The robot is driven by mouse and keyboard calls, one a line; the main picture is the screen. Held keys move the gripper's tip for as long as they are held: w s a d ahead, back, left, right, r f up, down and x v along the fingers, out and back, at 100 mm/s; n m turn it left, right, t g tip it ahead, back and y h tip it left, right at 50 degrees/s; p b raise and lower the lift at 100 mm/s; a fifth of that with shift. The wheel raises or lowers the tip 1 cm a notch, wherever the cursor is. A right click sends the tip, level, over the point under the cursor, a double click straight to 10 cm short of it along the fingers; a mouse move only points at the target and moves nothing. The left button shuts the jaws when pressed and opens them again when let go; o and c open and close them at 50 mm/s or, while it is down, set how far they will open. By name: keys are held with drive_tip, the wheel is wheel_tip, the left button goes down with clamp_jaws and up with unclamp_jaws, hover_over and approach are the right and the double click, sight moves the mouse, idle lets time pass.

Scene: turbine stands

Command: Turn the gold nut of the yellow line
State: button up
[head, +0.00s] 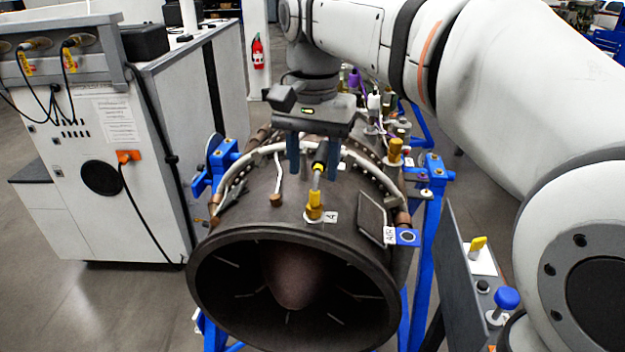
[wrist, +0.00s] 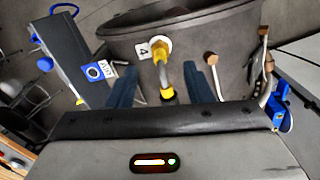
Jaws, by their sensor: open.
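The gold nut (head: 314,212) sits on top of the dark turbine casing (head: 345,215), near its front rim, next to a small white label. In the wrist view the gold nut (wrist: 161,49) is near the top centre, at the end of a short pale line with a yellow collar (wrist: 167,94). In the head view the yellow line (head: 317,182) runs up from the nut between my fingers. My gripper (head: 313,170) is open, with one blue finger on each side of the line, behind and above the nut. In the wrist view the gripper (wrist: 168,70) holds nothing.
A second gold fitting (head: 395,150) stands to the right on the casing. A copper-ended thin pipe (head: 276,198) is left of the nut. A blue-tagged AIR plate (head: 405,236) lies at the right. A blue stand carries the turbine. A white cabinet (head: 115,150) stands left.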

sight(313, 207)
wheel_tip(313, 207, down, 8)
drive_tip(key=shift+r+p, duration=0.15)
drive_tip(key=shift+p, duration=0.15)
drive_tip(key=shift+c, duration=0.4)
drive_tip(key=c, duration=0.9)
